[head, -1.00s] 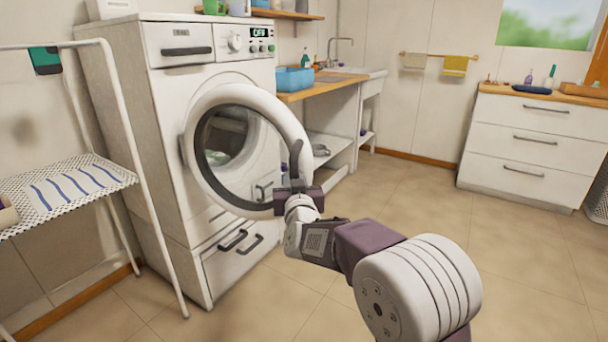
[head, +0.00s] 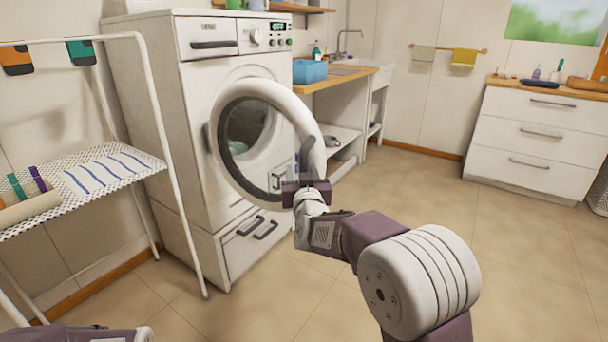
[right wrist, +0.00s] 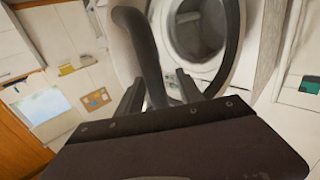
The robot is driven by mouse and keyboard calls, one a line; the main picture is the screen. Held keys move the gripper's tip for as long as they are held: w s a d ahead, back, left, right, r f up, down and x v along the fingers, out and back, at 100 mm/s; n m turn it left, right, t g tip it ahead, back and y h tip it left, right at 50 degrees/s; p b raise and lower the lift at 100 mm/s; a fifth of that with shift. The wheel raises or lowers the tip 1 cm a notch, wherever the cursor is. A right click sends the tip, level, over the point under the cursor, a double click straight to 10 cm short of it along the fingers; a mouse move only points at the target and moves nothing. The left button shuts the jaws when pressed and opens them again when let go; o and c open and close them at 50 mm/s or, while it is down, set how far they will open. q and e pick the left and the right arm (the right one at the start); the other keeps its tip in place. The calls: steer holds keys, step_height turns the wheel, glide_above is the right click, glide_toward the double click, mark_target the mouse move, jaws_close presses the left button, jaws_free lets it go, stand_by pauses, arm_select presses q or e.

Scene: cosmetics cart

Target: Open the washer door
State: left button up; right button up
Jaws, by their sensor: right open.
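The white washer (head: 165,110) stands left of centre in the head view. Its round door (head: 298,112), with a white rim and glass middle, stands swung out from the front, and the drum opening shows through and behind it. It also shows in the right wrist view (right wrist: 232,55). My right gripper (head: 308,184) is at the door's outer right edge. In the right wrist view its open fingers (right wrist: 158,88) are on either side of the dark curved door handle (right wrist: 142,45); contact is unclear. Only a piece of my left arm shows at bottom left; its gripper is out of sight.
A white rack (head: 150,170) with a rolled towel (head: 30,210) stands left of the washer. A wooden counter with a blue bin (head: 309,71) is behind the door. A white drawer cabinet (head: 535,135) is at right. The tiled floor between is clear.

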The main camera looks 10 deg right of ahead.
steer(key=shift+d+f, duration=0.1)
steer(key=shift+f, duration=0.05)
steer(key=s+a+p, duration=0.1)
steer(key=s+p, duration=0.1)
steer(key=s, duration=0.7)
